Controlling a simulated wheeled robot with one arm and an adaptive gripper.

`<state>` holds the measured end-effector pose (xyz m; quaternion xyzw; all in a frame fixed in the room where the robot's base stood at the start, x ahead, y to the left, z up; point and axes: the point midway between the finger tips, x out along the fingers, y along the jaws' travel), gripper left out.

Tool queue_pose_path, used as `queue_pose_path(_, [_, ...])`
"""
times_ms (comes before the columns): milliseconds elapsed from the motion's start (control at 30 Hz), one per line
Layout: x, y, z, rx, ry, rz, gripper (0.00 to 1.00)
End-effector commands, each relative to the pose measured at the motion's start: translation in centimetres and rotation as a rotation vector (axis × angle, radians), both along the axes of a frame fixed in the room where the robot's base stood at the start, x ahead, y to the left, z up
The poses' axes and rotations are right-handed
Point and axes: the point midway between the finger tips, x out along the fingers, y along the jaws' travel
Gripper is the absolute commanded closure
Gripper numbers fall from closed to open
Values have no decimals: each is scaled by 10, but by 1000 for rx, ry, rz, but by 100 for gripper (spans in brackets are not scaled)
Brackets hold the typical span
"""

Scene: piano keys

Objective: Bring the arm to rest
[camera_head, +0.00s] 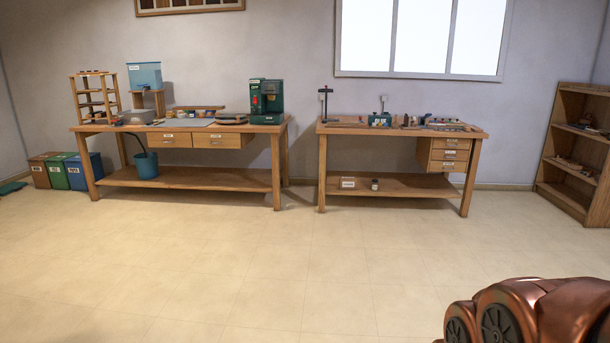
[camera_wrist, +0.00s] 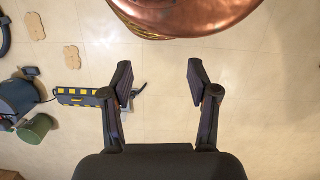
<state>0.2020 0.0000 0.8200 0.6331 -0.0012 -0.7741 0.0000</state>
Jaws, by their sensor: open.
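My gripper (camera_wrist: 161,80) shows in the wrist view with its two dark fingers spread apart. Nothing is between the fingers; pale tiled floor shows through the gap. A rounded copper-coloured part of my own body fills the top of the wrist view. In the head view, a copper part of mine with dark round caps is at the bottom right corner. My gripper is not visible in the head view.
In the head view, a left workbench (camera_head: 180,178) and a right workbench (camera_head: 390,185) stand by the wall. A shelf (camera_head: 573,150) is at right. Floor before them is clear. The wrist view shows a yellow-and-black striped case (camera_wrist: 76,97) and a green cylinder (camera_wrist: 36,130).

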Motion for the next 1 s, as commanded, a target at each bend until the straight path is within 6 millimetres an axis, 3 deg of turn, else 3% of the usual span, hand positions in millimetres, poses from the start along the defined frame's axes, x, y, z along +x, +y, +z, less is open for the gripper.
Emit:
queue_pose_path(33, [0, 0, 21, 0, -4, 0, 40])
queue_pose_path(100, [-2, 0, 40, 0, -8, 0, 40])
queue_pose_path(600, [-9, 0, 161, 1, -37, 2, 40])
queue_pose_path(733, [-11, 0, 175, 1, -42, 2, 40])
queue_pose_path(900, [-11, 0, 175, 1, -43, 2, 40])
queue_pose_path(1000, [-11, 0, 174, 1, -42, 2, 50])
